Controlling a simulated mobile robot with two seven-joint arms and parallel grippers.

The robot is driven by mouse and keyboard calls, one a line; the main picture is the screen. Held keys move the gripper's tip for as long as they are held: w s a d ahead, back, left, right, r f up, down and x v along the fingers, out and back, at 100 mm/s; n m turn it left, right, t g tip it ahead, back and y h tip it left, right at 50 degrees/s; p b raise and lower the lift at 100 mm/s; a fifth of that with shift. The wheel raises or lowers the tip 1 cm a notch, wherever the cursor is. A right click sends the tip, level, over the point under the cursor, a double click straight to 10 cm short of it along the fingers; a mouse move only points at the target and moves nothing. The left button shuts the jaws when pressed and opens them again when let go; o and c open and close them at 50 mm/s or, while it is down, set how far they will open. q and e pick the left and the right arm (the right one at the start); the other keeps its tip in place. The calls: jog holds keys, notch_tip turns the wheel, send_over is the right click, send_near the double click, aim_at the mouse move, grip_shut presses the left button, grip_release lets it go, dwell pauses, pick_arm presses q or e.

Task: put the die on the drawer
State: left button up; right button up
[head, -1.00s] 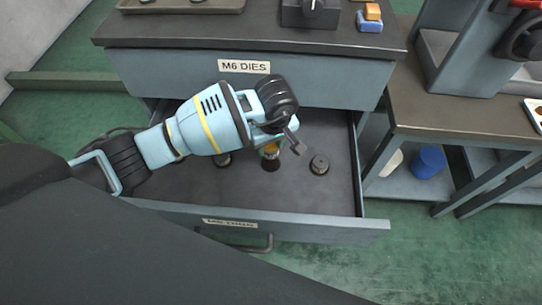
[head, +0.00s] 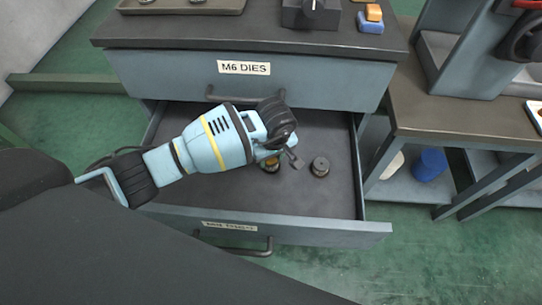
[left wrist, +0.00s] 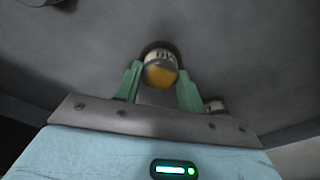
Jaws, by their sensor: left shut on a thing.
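My left gripper (head: 282,158) reaches from the left over the open drawer (head: 340,196). In the left wrist view its green fingers (left wrist: 159,72) are shut on a small round die (left wrist: 158,66) with a yellow face and a pale band marked M6. In the head view the die (head: 270,164) shows partly below the gripper, close over the drawer floor; I cannot tell whether it touches. The closed upper drawer (head: 320,84) is labelled M6 DIES. My right gripper is not in view.
The cabinet top (head: 220,28) carries a tray (head: 182,10), a dark box with a knob (head: 311,14) and orange and blue blocks (head: 370,22). A workbench (head: 450,118) stands at the right, with a blue container (head: 430,163) below. The drawer's right front floor is clear.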

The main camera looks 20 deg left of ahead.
aim_at(273, 164)
pick_arm(q)
jog(key=shift+f, duration=0.15)
jog(key=o, duration=1.2)
jog(key=shift+r, duration=0.45)
jog(key=r, duration=0.3)
jog(key=r+p, duration=0.1)
jog(key=r, duration=0.3)
jog(key=s+d+r, duration=0.1)
jog(key=r, duration=0.3)
jog(key=shift+r+p, duration=0.25)
jog(key=shift+p, duration=0.1)
